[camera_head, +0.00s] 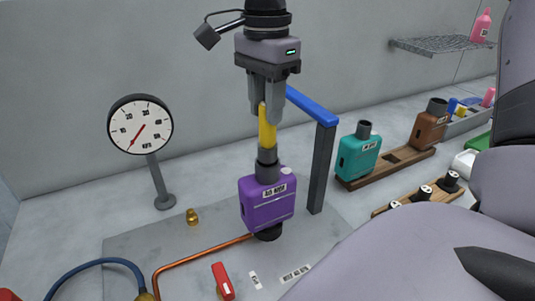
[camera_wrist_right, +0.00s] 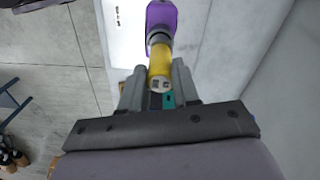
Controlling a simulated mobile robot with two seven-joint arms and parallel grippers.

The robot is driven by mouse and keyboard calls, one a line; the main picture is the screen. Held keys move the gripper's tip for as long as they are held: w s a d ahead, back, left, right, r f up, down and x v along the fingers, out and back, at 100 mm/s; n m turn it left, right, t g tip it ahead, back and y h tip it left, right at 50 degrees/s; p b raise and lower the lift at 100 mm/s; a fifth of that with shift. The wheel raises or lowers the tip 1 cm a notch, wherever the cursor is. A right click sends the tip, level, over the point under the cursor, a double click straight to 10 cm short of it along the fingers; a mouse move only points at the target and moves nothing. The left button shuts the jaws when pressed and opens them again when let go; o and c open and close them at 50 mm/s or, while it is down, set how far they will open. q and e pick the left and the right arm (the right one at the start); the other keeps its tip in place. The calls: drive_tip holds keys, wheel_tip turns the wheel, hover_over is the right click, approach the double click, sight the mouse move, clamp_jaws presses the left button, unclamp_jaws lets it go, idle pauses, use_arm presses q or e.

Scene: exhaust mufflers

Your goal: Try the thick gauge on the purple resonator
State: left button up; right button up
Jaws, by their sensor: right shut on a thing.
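The purple resonator (camera_head: 266,203) stands upright on a dark round mount on the grey plate. It has a white label and a dark grey neck (camera_head: 267,167) on top. My right gripper (camera_head: 266,106) is above it, shut on a yellow cylindrical gauge (camera_head: 267,128) held upright. The gauge's lower end meets the neck; how deep it sits inside cannot be told. In the right wrist view the yellow gauge (camera_wrist_right: 160,68) lies between the fingers, in line with the purple resonator (camera_wrist_right: 163,14). My left gripper is not in view.
A dial (camera_head: 140,127) on a post stands left. A post with a blue bar (camera_head: 313,106) stands close right of the resonator. Teal (camera_head: 358,156) and brown (camera_head: 427,128) resonators stand on a wooden rack. A red-handled valve (camera_head: 223,281) and copper pipe (camera_head: 205,251) are in front.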

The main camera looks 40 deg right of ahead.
drive_tip(key=shift+r+p, duration=0.7)
drive_tip(key=shift+r, duration=1.35)
